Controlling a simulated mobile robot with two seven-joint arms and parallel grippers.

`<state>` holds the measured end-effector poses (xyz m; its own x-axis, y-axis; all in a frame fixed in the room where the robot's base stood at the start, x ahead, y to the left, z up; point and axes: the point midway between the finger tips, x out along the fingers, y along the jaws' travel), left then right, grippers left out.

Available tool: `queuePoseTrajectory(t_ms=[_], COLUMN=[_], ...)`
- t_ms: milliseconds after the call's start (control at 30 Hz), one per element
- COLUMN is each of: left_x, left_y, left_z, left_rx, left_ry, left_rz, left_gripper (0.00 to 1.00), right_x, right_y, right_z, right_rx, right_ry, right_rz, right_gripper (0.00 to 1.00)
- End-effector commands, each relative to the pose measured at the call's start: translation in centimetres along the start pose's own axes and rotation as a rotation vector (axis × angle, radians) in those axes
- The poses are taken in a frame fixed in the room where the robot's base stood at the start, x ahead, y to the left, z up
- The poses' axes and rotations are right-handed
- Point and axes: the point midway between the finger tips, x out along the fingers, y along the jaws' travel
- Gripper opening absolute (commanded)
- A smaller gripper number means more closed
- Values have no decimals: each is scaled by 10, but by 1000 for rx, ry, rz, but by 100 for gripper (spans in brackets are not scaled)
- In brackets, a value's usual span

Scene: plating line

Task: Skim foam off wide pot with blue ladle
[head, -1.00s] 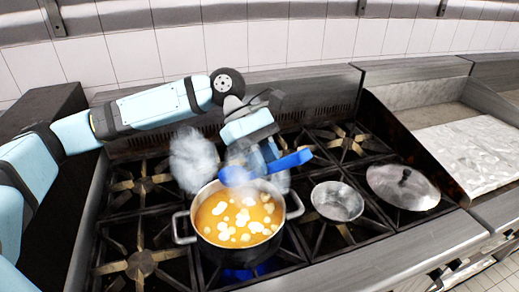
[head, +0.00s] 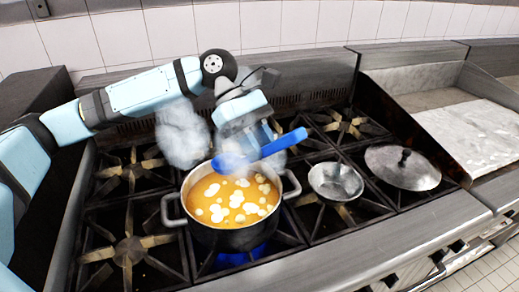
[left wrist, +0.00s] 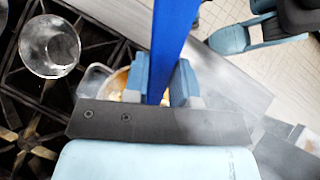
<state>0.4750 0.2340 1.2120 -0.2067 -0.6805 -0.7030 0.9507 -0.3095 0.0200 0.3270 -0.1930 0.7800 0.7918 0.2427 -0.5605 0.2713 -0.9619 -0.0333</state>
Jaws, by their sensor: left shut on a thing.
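The wide pot (head: 232,237) stands on a lit burner and holds orange-brown broth with patches of pale foam (head: 236,200) on top. The blue ladle (head: 282,146) is in my left gripper (head: 258,138), above the back of the pot. Its handle points up to the right, and its bowl end is over the pot's back edge, partly veiled by steam. In the left wrist view the blue handle (left wrist: 172,45) runs between the two fingers of my left gripper (left wrist: 166,82), shut on it. My right gripper is not in view.
A metal bowl (head: 336,182) sits on the stove right of the pot. A round lid (head: 403,167) lies farther right. Steam (head: 183,135) rises behind the pot. A flat griddle (head: 470,135) is at the right. The burners left of the pot are bare.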

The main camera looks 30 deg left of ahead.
Motion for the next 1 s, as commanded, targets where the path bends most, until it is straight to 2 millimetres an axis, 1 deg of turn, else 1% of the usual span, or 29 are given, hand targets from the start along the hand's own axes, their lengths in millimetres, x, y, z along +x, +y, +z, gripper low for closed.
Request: queuePoseTrajectory(t_ms=[33,200,367,433,633,1000], left_x=[6,14,22,21,33,57], left_y=[0,0,0,-1,-1,-2], left_z=[-6,-15,-23,-21,-34,-57], left_rx=[1,2,1,-2,-2,-2], left_ry=[0,1,0,-1,0,-1], left_rz=[1,2,0,-2,-2,-1], left_gripper=[1,1,1,1,1,1], right_x=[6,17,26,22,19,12], right_y=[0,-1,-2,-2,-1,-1], right_z=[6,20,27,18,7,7], right_rx=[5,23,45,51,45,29], right_ry=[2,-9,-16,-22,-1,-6], right_rz=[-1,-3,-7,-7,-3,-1], right_gripper=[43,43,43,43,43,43])
